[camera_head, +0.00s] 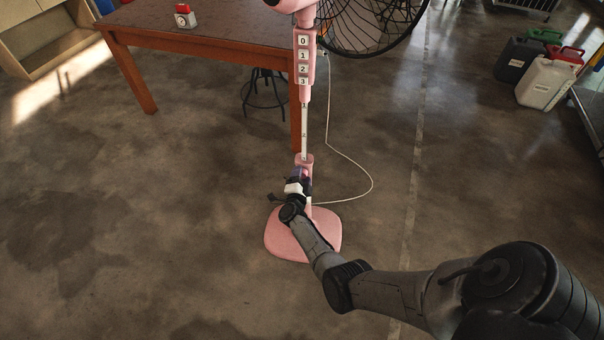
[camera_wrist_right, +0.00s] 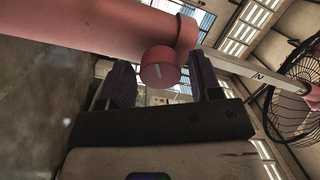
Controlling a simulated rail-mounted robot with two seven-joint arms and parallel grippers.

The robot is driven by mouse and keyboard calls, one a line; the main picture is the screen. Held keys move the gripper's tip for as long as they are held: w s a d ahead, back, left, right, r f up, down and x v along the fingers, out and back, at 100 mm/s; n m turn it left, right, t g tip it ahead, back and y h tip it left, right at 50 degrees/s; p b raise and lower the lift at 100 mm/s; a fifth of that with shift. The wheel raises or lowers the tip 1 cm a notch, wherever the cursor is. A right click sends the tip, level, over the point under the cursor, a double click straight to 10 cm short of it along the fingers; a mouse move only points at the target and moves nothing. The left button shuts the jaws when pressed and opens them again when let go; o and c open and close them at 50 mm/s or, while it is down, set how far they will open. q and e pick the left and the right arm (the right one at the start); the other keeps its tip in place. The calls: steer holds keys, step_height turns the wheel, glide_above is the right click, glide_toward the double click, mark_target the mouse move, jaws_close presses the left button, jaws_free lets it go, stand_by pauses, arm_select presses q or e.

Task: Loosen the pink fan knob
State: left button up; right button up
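The pink fan stands upright on a rounded pink base (camera_head: 282,243). Its column carries a panel of buttons marked 0 to 3 (camera_head: 303,60), with a pale marked pole below. My right gripper (camera_head: 303,176) is at the lower pink sleeve, just above the base. The fingers are open, with a gap on each side of the knob. The knob is hidden in the head view. My left gripper is not in view.
A brown table (camera_head: 210,32) with a small red-and-white object (camera_head: 185,16) stands behind the fan. A dark stool (camera_head: 265,92) is under it. A white cord (camera_head: 349,158) curves over the floor. Jerrycans (camera_head: 545,83) stand at right. The left floor is clear.

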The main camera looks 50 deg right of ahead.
steer(key=shift+o, duration=1)
steer(key=p+v, duration=0.3)
steer(key=v, duration=0.4)
steer(key=shift+a, duration=0.1)
